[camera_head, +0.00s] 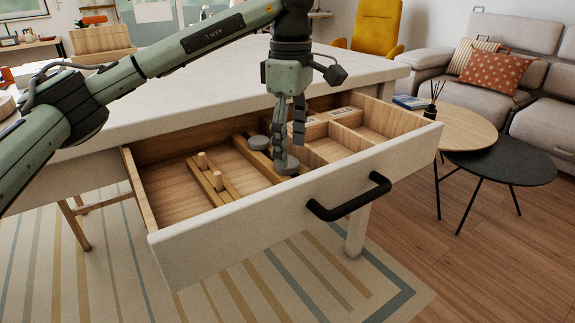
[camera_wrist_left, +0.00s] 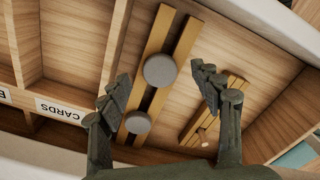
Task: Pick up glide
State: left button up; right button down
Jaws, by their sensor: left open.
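Two grey round discs, which look like the glides, sit on a pair of wooden rails inside the open drawer. The nearer disc (camera_head: 287,167) is partly behind my fingers in the head view, and the farther disc (camera_head: 258,142) is plain to see. In the left wrist view one disc (camera_wrist_left: 160,70) lies between the open fingertips and the other disc (camera_wrist_left: 138,122) is lower, nearer the left finger. My left gripper (camera_head: 291,152) points down into the drawer, open, with nothing between its fingers; it also shows in the left wrist view (camera_wrist_left: 161,80). My right gripper is out of view.
The drawer (camera_head: 250,218) has low wooden walls and a black handle (camera_head: 350,198). Left of the discs lies a slotted wooden piece with pegs (camera_head: 213,180). Compartments to the right carry labels, one reading CARDS (camera_wrist_left: 60,109). The white tabletop (camera_head: 190,100) overhangs the back.

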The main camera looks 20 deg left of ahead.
aim_at(287, 170)
pick_arm(q)
notch_tip(287, 170, down, 3)
jog(key=shift+r, duration=0.1)
jog(key=c, duration=1)
